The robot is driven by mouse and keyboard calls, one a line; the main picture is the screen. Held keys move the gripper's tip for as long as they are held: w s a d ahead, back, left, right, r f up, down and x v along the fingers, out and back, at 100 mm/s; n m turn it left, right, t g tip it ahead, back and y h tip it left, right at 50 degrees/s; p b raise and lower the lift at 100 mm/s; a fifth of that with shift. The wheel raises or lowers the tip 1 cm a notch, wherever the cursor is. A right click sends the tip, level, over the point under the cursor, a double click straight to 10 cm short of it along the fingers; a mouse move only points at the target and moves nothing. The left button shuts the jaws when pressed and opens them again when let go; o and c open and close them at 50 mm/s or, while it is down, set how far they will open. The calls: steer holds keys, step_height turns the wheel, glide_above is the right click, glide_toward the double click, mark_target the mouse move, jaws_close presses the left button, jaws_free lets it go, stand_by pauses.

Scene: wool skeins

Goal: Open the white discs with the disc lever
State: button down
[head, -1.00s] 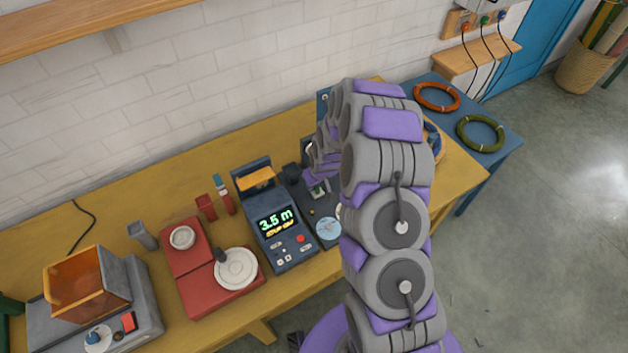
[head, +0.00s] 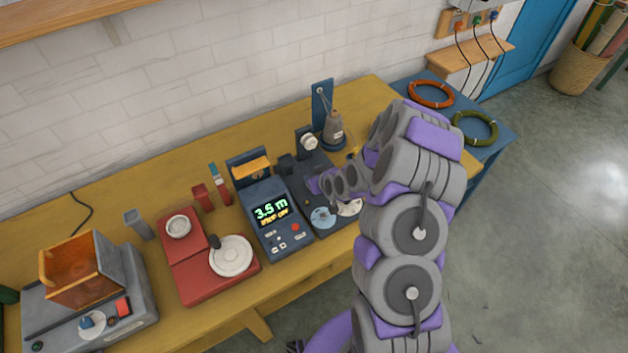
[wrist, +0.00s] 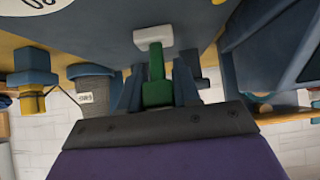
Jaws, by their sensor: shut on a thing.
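My gripper (wrist: 157,92) is shut on a green handle (wrist: 156,70) with a pale block at its end; I take this as the disc lever. In the head view my gripper (head: 318,186) is over the dark blue machine plate (head: 345,222), and the green handle is hidden there. A pair of whitish round pieces (head: 309,142), perhaps the white discs, stands on a post at the back of the plate. I cannot tell whether they are apart. A blue disc (head: 322,218) and a pale disc (head: 350,207) lie at the plate's front.
A grey wool cone (head: 333,128) stands behind my arm. The length counter (head: 272,215) reading 3.5 m is close on the left. Further left are a red device (head: 205,285) and an orange bin (head: 78,275). Wool rings (head: 431,94) lie on the blue table.

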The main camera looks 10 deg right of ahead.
steer(key=shift+s+f, duration=0.15)
steer(key=shift+f, duration=0.1)
steer(key=c, duration=0.9)
jaws_free()
steer(key=shift+r, duration=0.1)
steer(key=p+v, duration=1.5)
steer(key=v, duration=0.2)
steer(key=shift+d+r, duration=0.15)
